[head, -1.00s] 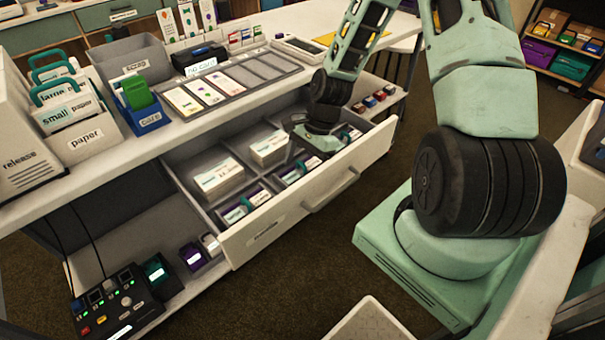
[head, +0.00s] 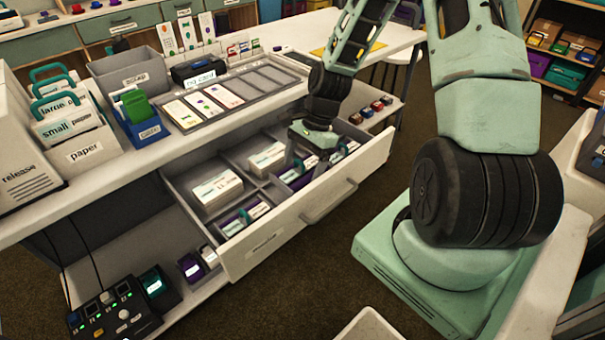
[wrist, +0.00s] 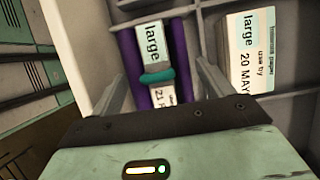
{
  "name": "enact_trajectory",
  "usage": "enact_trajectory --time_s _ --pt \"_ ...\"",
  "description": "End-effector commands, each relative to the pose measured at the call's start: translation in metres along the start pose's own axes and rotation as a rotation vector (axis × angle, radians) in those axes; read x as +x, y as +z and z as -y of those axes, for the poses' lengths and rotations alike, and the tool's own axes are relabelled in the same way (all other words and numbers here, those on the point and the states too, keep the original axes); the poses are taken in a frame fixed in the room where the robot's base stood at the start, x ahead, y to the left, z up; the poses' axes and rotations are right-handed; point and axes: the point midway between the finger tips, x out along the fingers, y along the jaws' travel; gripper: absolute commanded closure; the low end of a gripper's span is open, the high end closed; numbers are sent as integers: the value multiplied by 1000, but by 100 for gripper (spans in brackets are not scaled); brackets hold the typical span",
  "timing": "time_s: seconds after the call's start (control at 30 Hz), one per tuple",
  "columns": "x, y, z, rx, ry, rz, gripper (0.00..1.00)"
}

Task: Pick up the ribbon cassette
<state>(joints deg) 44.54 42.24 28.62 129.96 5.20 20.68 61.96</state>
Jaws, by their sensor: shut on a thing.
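The ribbon cassette (wrist: 153,42) has purple sides, a white face lettered "large" and a teal band across it. It shows between my fingers in the wrist view. My gripper (wrist: 160,72) has one finger on each side of it and is shut on it. In the head view my gripper (head: 308,160) reaches down into the open drawer's right part and hides much of the cassette. I cannot tell whether the cassette is clear of the drawer floor. Another purple and teal cassette (head: 243,216) lies in the drawer's front left compartment.
Paper stacks (head: 217,188) fill compartments behind the cassettes; one stack (wrist: 250,55) is close on the right in the wrist view. The drawer front (head: 272,240) and thin dividers stand around my gripper. The worktop (head: 120,180) overhangs behind.

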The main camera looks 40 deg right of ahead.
Motion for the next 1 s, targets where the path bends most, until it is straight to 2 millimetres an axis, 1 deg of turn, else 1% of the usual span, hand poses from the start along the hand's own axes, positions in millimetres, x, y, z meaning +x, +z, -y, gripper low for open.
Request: enact_trajectory --time_s 0.03,0.1,0.4,0.5,0.6,0.7,1.0 --pt "-13 4 0 -1 -4 -4 48" --pt "-28 10 0 0 -4 -5 48" --pt "-89 36 1 -2 -5 -5 48" --pt "-105 43 0 -1 -3 -3 48" --pt "-116 48 0 1 -3 -2 48" --pt "-123 50 0 1 -1 -1 48" --pt "-126 52 0 1 0 0 48"
